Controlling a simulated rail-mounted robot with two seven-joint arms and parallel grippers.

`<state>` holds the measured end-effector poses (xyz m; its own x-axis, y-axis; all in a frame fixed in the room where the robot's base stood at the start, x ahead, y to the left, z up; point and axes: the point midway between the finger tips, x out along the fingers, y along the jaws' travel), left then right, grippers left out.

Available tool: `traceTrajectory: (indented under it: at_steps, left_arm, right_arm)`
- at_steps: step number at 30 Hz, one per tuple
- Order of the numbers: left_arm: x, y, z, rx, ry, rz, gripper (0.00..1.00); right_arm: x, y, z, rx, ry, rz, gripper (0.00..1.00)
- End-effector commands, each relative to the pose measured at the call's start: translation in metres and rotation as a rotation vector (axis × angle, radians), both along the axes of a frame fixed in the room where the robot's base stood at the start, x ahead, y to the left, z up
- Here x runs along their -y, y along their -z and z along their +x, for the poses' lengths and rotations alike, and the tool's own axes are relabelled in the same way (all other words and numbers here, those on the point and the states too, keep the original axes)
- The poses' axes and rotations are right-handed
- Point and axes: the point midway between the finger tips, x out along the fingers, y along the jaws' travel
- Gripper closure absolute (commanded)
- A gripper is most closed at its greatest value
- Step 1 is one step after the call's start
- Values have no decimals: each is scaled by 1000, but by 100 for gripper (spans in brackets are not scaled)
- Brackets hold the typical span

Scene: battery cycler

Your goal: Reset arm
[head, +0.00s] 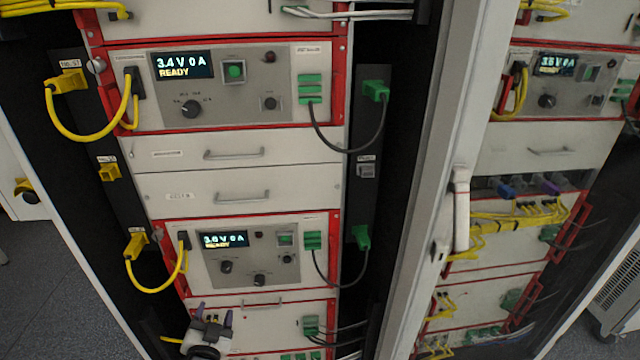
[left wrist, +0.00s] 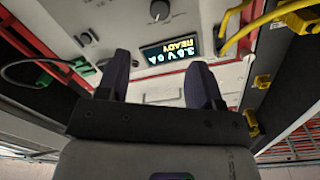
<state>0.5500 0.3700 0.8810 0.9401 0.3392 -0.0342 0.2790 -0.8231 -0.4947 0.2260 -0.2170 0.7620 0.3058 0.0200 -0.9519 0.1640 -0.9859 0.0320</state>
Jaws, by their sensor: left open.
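My left gripper (head: 214,314) is low in the head view, in front of the rack's lower panel and below the cycler unit reading 3.6 V 0 A READY (head: 245,255). Its two dark purple fingers stand apart with nothing between them. The left wrist view shows the same open fingers (left wrist: 160,85), with the unit's lit display (left wrist: 168,55) upside down beyond them. I cannot tell the exact gap between fingertips and panel. My right gripper is in neither view.
An upper cycler unit (head: 220,88) reads 3.4 V 0 A READY. Yellow cables (head: 85,135) loop at the rack's left and dark cables with green plugs (head: 375,92) at its right. A door frame with a white handle (head: 461,205) stands to the right. Grey floor (head: 50,270) is open at left.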

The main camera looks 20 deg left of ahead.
Motion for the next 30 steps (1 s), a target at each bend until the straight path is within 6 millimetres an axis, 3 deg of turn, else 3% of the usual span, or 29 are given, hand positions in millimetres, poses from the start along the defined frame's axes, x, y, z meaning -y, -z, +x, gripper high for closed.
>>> traceTrajectory:
  at_steps: [5,9,11,17,24,30]
  left_arm:
    - [-6,11,-3,-63,-38,-17,40]
    - [-14,35,-15,-226,-122,-119,40]
    - [-12,37,-24,-295,-149,-182,40]
    - [32,23,-60,-499,-120,-367,40]
    - [114,27,-169,-805,51,-475,40]
    - [146,38,-240,-930,125,-493,40]
  right_arm:
    - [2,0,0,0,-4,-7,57]
    - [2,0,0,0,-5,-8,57]
    - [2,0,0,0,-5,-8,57]
    - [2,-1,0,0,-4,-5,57]
    - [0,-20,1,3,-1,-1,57]
    - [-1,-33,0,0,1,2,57]
